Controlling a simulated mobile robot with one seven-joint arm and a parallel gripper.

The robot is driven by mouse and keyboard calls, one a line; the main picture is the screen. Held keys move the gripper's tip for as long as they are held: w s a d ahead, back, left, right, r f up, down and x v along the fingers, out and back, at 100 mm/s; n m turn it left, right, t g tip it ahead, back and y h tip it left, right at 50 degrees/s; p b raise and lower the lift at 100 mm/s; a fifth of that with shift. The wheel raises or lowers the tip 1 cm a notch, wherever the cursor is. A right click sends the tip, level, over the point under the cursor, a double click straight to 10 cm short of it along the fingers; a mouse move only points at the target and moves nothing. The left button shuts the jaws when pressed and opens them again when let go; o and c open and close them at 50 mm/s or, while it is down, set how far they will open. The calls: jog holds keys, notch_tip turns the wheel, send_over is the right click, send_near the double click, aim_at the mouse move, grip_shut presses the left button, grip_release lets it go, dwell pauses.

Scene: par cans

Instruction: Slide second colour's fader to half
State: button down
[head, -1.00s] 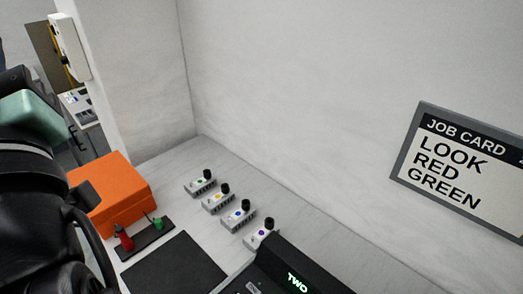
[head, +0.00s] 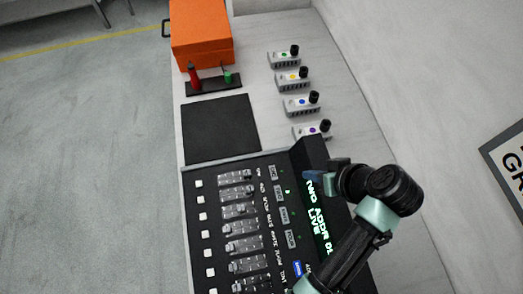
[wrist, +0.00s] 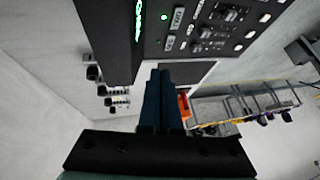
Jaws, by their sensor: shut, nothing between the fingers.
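The black console (head: 290,158) stands at the lower middle of the head view, with several faders (head: 240,209) in rows. Small labels beside them are too small to read surely.
Several small grey units with black knobs (head: 302,103) line the bench near the wall. A black mat (head: 220,128), a rack with red and green items (head: 214,84) and an orange box (head: 202,35) lie beyond the console. Open floor (head: 85,160) is at left.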

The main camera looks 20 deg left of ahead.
aim_at(245, 207)
jog(key=s+a+f+n+g+y, duration=0.1)
jog(key=s+a+f+g+y, duration=0.15)
jog(key=s+f, duration=0.35)
jog(key=shift+g+h, duration=0.25)
jog(key=shift+h, duration=0.2)
jog(key=p+x, duration=0.1)
jog(key=x, duration=0.6)
jog(key=shift+s+a+f, duration=0.15)
jog(key=shift+a, duration=0.15)
jog(key=s+a+p, duration=0.1)
jog(key=a, duration=0.1)
jog(key=shift+s+a+f+p, duration=0.1)
jog(key=shift+s+a+p, duration=0.25)
jog(key=shift+a+p, duration=0.05)
jog(key=shift+s+a+f, duration=0.1)
jog(key=shift+s+a, duration=0.1)
jog(key=shift+a, duration=0.15)
jog(key=shift+s+a+p, duration=0.3)
jog(key=shift+s+a, duration=0.15)
jog(key=shift+a, duration=0.1)
jog(key=shift+w, duration=0.1)
